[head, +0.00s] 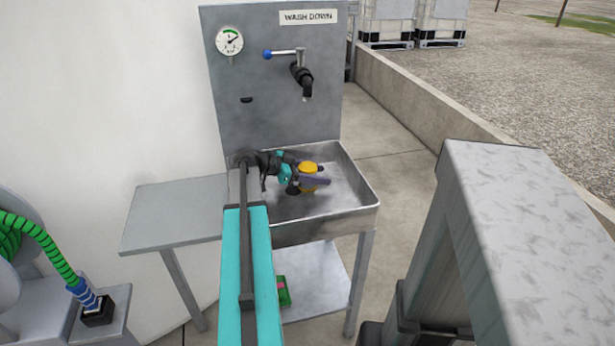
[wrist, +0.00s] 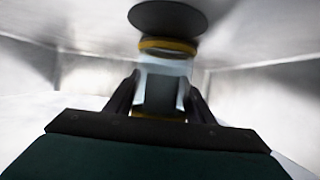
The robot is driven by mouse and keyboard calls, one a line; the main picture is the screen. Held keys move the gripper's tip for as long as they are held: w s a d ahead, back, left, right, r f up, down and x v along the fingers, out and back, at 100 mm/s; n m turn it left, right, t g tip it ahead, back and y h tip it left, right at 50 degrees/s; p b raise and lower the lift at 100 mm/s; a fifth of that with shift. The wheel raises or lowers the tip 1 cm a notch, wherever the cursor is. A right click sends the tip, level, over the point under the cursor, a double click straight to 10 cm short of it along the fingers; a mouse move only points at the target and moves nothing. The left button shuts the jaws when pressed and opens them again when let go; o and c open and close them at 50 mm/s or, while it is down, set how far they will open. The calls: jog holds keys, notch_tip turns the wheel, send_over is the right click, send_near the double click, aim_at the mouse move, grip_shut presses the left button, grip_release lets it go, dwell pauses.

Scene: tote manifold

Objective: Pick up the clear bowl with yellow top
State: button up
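The clear bowl shows its yellow top (head: 307,167) in the head view, low in the metal sink basin (head: 345,205). In the wrist view the bowl's pale clear body (wrist: 163,67) is upright in the picture, with a yellow band at its upper end and some yellow below. My gripper (head: 305,183) is down in the basin at the bowl. In the wrist view my gripper's fingers (wrist: 160,98) stand on either side of the body, very close to it. I cannot tell whether they press on it. The gripper and arm hide part of the bowl in the head view.
A dark round disc (wrist: 168,18) sits beyond the yellow band. A tap (head: 303,78) with a blue-ended lever hangs above the basin from the back panel (head: 268,105). A bare side shelf (head: 172,208) is at left. A large grey frame (head: 510,220) stands at right.

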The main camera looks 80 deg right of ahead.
jog(key=c, duration=0.7)
jog(key=shift+r, duration=0.15)
notch_tip(320, 180, up, 18)
jog(key=shift+f, duration=0.15)
dwell(0.7)
